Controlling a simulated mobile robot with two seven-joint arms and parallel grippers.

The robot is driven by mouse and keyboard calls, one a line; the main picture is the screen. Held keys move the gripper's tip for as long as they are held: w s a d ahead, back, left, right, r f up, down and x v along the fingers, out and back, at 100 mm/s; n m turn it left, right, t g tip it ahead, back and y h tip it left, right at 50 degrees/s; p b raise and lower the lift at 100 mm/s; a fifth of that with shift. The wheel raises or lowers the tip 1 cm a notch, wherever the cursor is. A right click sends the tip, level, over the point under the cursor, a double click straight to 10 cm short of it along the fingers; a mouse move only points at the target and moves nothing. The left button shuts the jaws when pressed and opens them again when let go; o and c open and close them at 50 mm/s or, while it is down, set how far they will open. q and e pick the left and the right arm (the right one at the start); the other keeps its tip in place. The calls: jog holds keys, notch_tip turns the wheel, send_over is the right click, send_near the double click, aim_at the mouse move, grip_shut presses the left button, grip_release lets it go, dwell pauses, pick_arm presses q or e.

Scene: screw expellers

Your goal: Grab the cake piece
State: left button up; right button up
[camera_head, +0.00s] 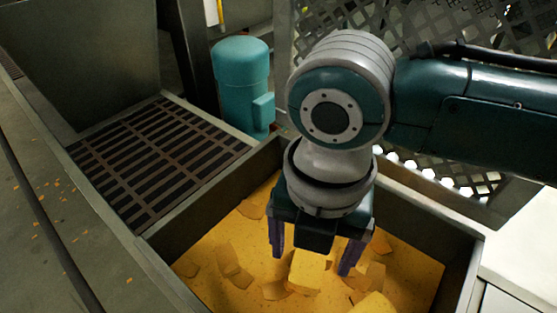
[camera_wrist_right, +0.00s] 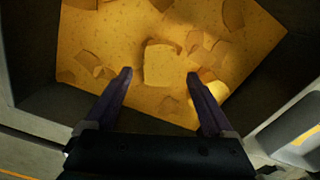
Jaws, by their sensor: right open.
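Several yellow-orange cake pieces lie in a grey metal bin (camera_head: 459,262). A thick pale cake piece (camera_head: 307,270) lies near the middle, below my right gripper (camera_head: 312,260). My right gripper points down over the bin, its two purple fingers spread wide and nothing between them that it grips. In the right wrist view the same block-like cake piece (camera_wrist_right: 164,65) lies just beyond and between the fingertips of the right gripper (camera_wrist_right: 159,76). I cannot tell the exact height gap. My left gripper is not in view.
Bin walls stand around the cake. A slotted metal grate (camera_head: 155,160) and a teal motor (camera_head: 242,82) are at the back left. Another cake chunk (camera_head: 373,304) lies at the front. Perforated metal mesh (camera_head: 440,165) stands behind my arm. A pale ledge (camera_head: 525,250) is on the right.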

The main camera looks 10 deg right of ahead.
aim_at(308, 265)
jog(key=f+b, duration=0.1)
jog(key=f, duration=0.1)
jog(key=f+b, duration=0.1)
jog(key=shift+w+f+b, duration=0.2)
jog(key=shift+f+b, duration=0.1)
jog(key=shift+f, duration=0.1)
jog(key=shift+r, duration=0.1)
jog(key=shift+c, duration=0.4)
jog(key=c, duration=0.4)
grip_shut()
